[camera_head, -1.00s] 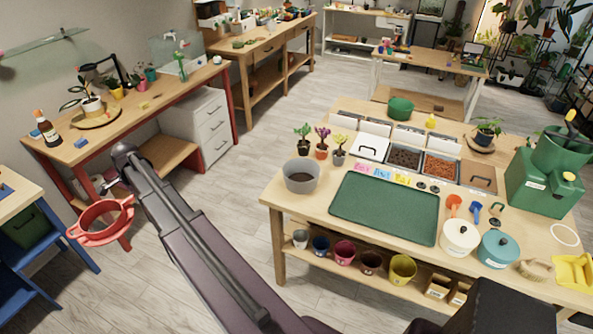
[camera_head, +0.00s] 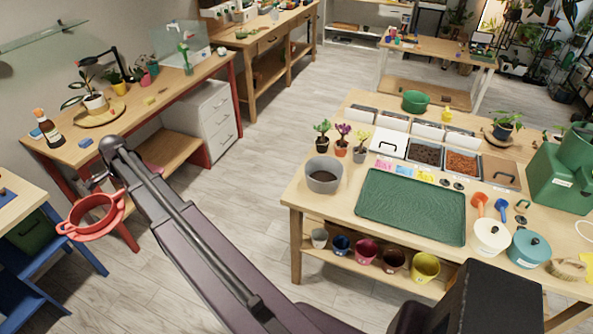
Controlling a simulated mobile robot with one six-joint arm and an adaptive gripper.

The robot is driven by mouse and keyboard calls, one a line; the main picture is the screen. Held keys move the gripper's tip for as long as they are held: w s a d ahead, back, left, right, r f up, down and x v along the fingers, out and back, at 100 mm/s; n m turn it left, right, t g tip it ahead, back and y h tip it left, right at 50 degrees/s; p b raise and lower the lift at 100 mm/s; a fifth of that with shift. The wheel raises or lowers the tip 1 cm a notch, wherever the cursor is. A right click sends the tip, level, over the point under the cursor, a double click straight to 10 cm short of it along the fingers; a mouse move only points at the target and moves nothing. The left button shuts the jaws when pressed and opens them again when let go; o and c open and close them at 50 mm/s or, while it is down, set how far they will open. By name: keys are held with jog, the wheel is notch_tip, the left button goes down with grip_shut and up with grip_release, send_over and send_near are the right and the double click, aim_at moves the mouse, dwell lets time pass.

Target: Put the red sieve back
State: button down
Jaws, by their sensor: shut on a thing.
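The red sieve (camera_head: 92,217) is a round red ring with small side lugs, held out at the left of the view, above the floor between the blue-legged table and the red-legged bench. My arm hides part of the gripper, and the fingertips are small and hard to make out. The sieve touches nothing else that I can see.
The red-legged bench (camera_head: 160,104) stands behind my arm, with a brown bottle (camera_head: 46,128) near its left end. A blue-legged table (camera_head: 18,200) is at the left edge. The potting table (camera_head: 335,205) with a green tray (camera_head: 412,206) is at right. Open floor lies between.

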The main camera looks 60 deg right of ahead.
jog(key=shift+w+d, duration=0.1)
jog(key=shift+d, duration=0.25)
dwell(0.3)
